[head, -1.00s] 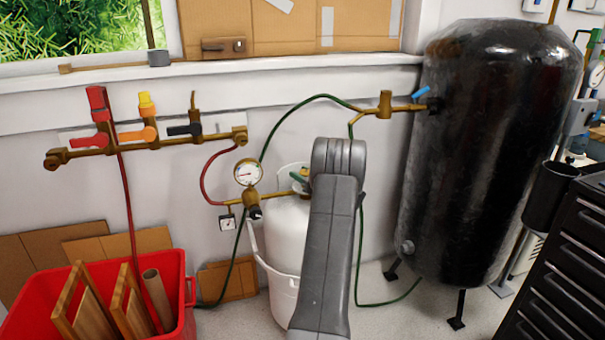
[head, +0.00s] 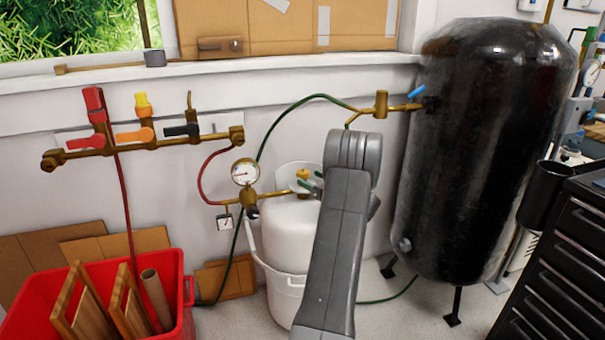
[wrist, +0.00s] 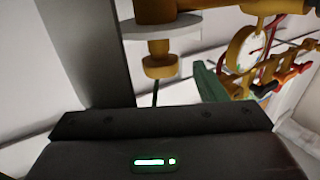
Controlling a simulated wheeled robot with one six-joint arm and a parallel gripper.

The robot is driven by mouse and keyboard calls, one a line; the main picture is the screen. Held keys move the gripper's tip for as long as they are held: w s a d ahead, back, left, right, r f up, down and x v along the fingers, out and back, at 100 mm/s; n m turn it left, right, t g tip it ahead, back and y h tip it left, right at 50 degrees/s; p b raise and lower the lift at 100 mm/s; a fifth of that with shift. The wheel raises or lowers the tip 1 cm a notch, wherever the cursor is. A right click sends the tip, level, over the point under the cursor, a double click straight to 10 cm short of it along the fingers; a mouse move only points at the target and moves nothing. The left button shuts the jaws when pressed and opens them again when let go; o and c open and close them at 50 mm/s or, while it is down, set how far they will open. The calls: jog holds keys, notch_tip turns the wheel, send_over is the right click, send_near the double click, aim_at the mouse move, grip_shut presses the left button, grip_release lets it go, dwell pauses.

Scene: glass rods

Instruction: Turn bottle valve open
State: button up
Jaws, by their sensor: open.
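The wrist view shows one green finger (wrist: 208,86) right of the knob. Whether a finger touches the knob cannot be told. My grey arm hides the bottle's right side.
A pressure gauge (head: 245,172) and brass pipe stand left of the knob. A green hose (head: 285,115) loops above. The black tank (head: 480,150) stands right. A red crate (head: 160,285) is at lower left, and a valve manifold (head: 145,145) is on the wall.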

jog(key=v, duration=0.7)
jog(key=shift+p, duration=0.35)
jog(key=shift+d+r, duration=0.15)
